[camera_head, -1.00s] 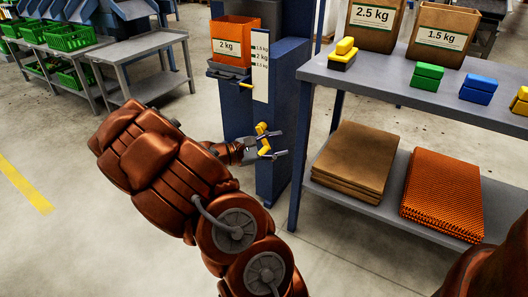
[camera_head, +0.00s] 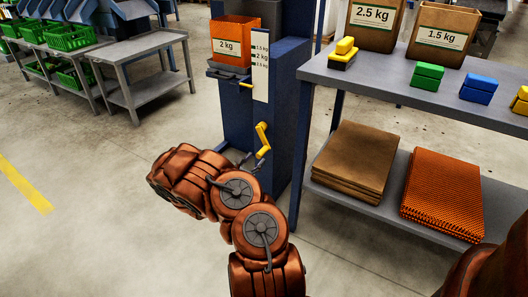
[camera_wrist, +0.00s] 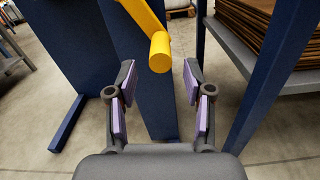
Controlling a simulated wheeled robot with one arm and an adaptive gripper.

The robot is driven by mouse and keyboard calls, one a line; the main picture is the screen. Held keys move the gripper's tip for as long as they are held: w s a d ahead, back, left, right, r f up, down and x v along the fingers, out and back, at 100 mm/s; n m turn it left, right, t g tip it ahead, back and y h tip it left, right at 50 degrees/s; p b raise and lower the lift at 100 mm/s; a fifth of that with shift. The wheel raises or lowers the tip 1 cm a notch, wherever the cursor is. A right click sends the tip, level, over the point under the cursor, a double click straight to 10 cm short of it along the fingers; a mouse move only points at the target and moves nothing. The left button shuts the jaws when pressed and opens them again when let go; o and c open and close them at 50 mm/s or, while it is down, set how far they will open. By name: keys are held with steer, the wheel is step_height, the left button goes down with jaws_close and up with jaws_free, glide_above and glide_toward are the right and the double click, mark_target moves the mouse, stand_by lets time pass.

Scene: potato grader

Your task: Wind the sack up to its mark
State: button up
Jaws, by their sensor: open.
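The orange sack (camera_head: 234,42) with a "2 kg" label sits on a small dark platform (camera_head: 228,70) on the blue column. A white scale board (camera_head: 261,78) with weight marks stands right of it, and a small yellow pointer (camera_head: 246,85) sticks out below the platform. The yellow crank (camera_head: 262,140) is on the column's lower front; its handle end (camera_wrist: 159,52) shows in the wrist view. My gripper (camera_wrist: 157,80) is open and empty, with the crank handle just beyond and above its fingertips, not clasped. In the head view my arm mostly hides the gripper.
A grey bench (camera_head: 395,90) at right carries labelled sacks and coloured blocks. Its lower shelf (camera_head: 345,200) holds brown and orange stacks, close to the crank's right. A grey table (camera_head: 150,50) stands back left.

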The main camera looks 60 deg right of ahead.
mark_target(264, 151)
steer(key=d+b, duration=0.2)
steer(key=d, duration=0.4)
steer(key=shift+d+f, duration=0.15)
steer(key=shift+d, duration=0.1)
steer(key=shift+w+d, duration=0.1)
steer(key=shift+d, duration=0.4)
jaws_close()
